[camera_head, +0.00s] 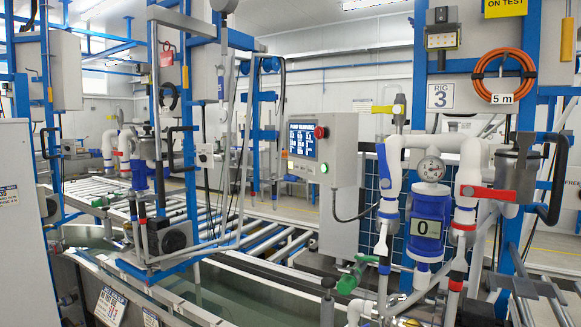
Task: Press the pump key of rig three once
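The rig three sign (440,96) is on a blue frame at the right. Below it, white pipes hold a round gauge (431,168) and a blue cylinder with a display reading 0 (426,227). Left of this rig stands a grey control box (341,150). Its face has a lit blue screen (303,140), a red knob (320,132) and a small green round button (323,168). No key marked as the pump key is readable, and the screen text is too small to read. Neither of my grippers is in view.
A water tank (240,290) with a metal rim lies in front, below the control box. A red-handled valve (487,193) and a green-handled valve (352,277) stick out from the rig's pipes. Another pump rig (150,180) stands at the left. A coiled orange hose (504,76) hangs upper right.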

